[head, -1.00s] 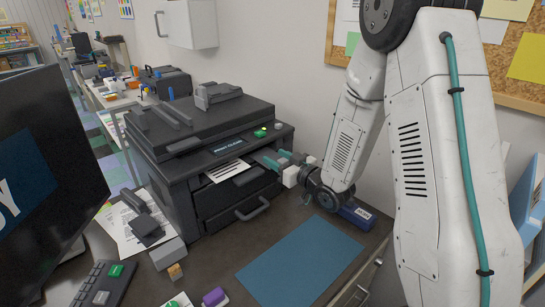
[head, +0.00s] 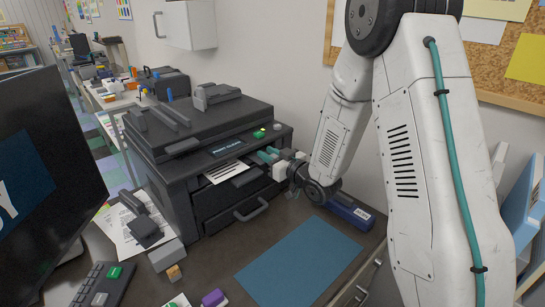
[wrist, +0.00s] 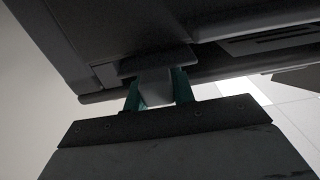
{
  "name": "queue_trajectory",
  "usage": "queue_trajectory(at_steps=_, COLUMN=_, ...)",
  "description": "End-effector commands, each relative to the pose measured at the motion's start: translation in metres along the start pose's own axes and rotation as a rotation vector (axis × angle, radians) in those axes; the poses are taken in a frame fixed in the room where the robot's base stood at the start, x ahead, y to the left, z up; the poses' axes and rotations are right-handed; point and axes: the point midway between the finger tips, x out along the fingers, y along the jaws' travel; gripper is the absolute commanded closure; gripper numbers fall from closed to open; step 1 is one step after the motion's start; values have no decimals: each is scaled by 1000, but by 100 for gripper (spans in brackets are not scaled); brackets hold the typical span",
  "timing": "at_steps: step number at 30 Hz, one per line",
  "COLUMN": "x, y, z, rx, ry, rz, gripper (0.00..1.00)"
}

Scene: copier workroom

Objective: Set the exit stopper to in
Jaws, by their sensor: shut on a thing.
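The dark copier (head: 215,140) stands on the desk with a printed sheet (head: 228,172) in its front exit slot. My gripper (head: 266,156) is at the right end of that slot, its teal fingers against the copier front. In the wrist view my gripper (wrist: 157,90) is shut on a small grey block, which I take to be the exit stopper (wrist: 155,92), below a dark ledge of the copier. The fingers hide most of the stopper in the head view, so its exact setting cannot be told.
A blue cartridge-like box (head: 350,211) lies right of the copier beneath my arm. A blue mat (head: 300,260) covers the desk in front. A drawer handle (head: 251,210) juts from the copier. A monitor (head: 45,150) and keyboard (head: 102,285) stand at left.

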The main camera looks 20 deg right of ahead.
Motion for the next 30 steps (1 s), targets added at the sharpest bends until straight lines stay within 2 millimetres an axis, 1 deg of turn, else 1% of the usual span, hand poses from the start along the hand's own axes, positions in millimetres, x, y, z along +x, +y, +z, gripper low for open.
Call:
queue_trajectory(at_steps=2, x=0, y=0, z=0, rx=1, ry=0, rz=1, gripper=100)
queue_trajectory(at_steps=3, x=0, y=0, z=0, rx=1, ry=0, rz=1, gripper=64)
queue_trajectory(at_steps=4, x=0, y=0, z=0, rx=1, ry=0, rz=1, gripper=56)
queue_trajectory(at_steps=5, x=0, y=0, z=0, rx=1, ry=0, rz=1, gripper=53)
queue_trajectory(at_steps=14, x=-3, y=0, z=0, rx=1, ry=-1, rz=1, gripper=53)
queue_trajectory(at_steps=17, x=-13, y=1, z=0, rx=2, ry=-1, rz=3, gripper=53)
queue_trajectory(at_steps=24, x=-54, y=1, z=0, rx=2, ry=-2, rz=4, gripper=53)
queue_trajectory(at_steps=27, x=-68, y=2, z=0, rx=1, ry=-1, rz=4, gripper=53)
queue_trajectory(at_steps=30, x=-76, y=1, z=0, rx=1, ry=-1, rz=2, gripper=53)
